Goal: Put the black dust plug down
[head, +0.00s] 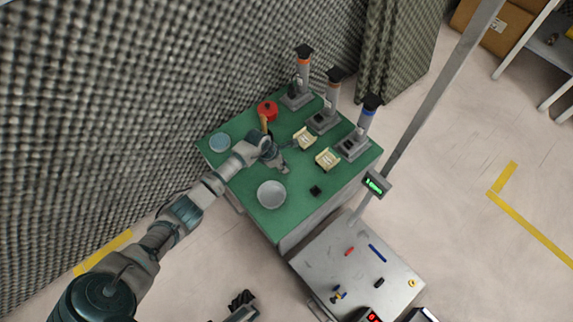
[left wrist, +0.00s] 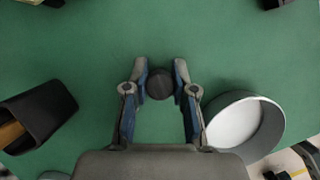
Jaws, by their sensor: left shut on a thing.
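The black dust plug (left wrist: 159,84) is a small dark round piece between the fingertips of my left gripper (left wrist: 160,82), which is shut on it. In the head view my left gripper (head: 283,168) is over the green mat, beside the white bowl; the plug is too small to make out there. From these views I cannot tell whether the plug touches the mat. My right gripper (head: 241,300) shows dark and partly cut off at the bottom of the head view, away from the green table; its jaws are unclear.
Bare mat surrounds the plug. A post (head: 440,95) stands right of the table.

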